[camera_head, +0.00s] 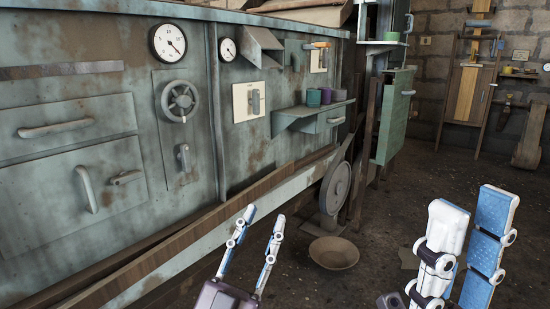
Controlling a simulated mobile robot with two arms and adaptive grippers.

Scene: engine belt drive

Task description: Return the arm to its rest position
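My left gripper (265,219) is at the bottom centre, its two fingers pointing up and spread apart with nothing between them. My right gripper (471,208) is at the lower right, larger and nearer in the view. Its blue and white fingers are apart and hold nothing. Both grippers appear in front of the floor and the machine's lower rail, and I see neither touching anything. Most of both arms is outside the view.
A green metal machine (110,130) with gauges, a handwheel (180,101) and handles fills the left. A small shelf (300,115) carries cups. A shallow bowl (334,253) lies on the floor beyond my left gripper. Open floor (400,200) extends to the right.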

